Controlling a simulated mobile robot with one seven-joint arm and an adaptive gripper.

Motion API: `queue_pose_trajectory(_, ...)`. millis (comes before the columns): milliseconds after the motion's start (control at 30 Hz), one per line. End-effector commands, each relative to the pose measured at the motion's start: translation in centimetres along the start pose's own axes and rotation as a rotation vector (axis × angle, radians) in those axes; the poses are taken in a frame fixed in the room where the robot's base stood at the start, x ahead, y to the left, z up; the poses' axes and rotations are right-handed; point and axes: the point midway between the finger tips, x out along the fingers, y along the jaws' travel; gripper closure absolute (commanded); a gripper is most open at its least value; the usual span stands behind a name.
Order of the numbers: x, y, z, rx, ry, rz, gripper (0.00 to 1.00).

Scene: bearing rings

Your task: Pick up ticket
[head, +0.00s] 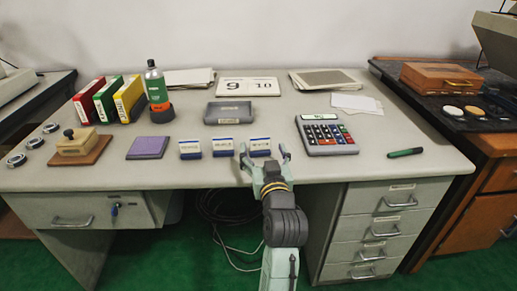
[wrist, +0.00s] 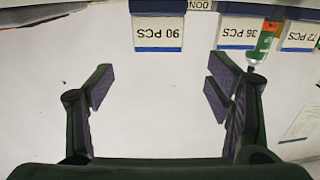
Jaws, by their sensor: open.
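Three white tickets with blue top bands stand in a row near the desk's front edge in the head view: a left one (head: 190,149), a middle one (head: 222,147) and a right one (head: 260,146). The wrist view is upside down and shows tickets reading 90 PCS (wrist: 158,34), 36 PCS (wrist: 236,36) and 72 PCS (wrist: 299,36). My gripper (head: 263,158) is open at the front edge, its fingers on either side of the right ticket in the head view. In the wrist view the gap between my fingers (wrist: 160,85) is empty, lined up with the 90 PCS ticket.
The grey desk (head: 400,120) holds a calculator (head: 327,134) to the right, a green marker (head: 405,153), a grey tray (head: 228,113), a purple pad (head: 148,148) and a stamp (head: 77,142). A bottle (head: 157,92) stands behind. The desk between calculator and marker is clear.

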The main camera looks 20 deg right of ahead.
Motion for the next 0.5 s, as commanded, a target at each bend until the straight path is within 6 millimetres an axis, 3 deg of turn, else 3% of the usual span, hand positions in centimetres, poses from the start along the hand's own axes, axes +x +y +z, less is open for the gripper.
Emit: queue_pose_trajectory(500,5.7,0.2,0.2,0.000,0.001,-0.001,0.27)
